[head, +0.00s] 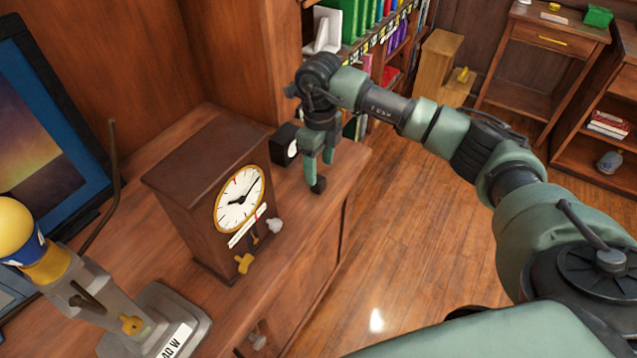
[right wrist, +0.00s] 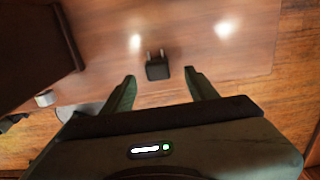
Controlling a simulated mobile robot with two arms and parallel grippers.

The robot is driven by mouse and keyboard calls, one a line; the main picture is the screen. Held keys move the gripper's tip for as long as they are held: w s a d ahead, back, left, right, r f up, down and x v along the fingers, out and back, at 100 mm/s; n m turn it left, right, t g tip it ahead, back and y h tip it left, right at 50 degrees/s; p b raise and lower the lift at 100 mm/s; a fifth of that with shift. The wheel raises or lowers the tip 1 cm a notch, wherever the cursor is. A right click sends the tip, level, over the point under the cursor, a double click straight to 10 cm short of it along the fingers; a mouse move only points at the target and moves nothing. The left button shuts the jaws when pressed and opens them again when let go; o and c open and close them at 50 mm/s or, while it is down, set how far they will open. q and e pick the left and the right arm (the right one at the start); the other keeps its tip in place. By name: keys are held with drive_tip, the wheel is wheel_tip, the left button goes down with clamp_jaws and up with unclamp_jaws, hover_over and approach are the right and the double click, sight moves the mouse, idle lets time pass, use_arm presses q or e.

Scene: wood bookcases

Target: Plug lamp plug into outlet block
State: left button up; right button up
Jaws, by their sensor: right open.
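A small black plug (head: 319,185) lies on the wooden cabinet top near its front edge. In the right wrist view the plug (right wrist: 158,71) shows two metal prongs pointing away from my gripper. My right gripper (head: 320,171) points down at the plug. Its fingers are open, one on each side of the plug in the right wrist view (right wrist: 160,75), with gaps visible. A black block with a round white face (head: 287,146), seemingly the outlet block, stands just left of the gripper in the head view. My left gripper is not in view. No lamp cord can be made out.
A wooden clock (head: 205,190) with a white dial stands left of the block. A yellow-topped figure on a labelled base (head: 172,322) and a framed picture (head: 50,130) are further left. Bookshelves stand behind. The floor (head: 400,230) right of the cabinet is clear.

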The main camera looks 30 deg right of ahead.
sight(318, 179)
wheel_tip(318, 179, down, 4)
drive_tip(key=shift+s+a+f+p, duration=0.15)
drive_tip(key=shift+p, duration=0.4)
drive_tip(key=shift+f, duration=0.5)
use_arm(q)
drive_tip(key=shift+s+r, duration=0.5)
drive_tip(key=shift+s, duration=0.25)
use_arm(e)
clamp_jaws()
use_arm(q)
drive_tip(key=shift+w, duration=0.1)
use_arm(e)
drive_tip(key=shift+r, duration=0.15)
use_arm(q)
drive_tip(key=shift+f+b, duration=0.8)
use_arm(e)
wheel_tip(318, 179, up, 20)
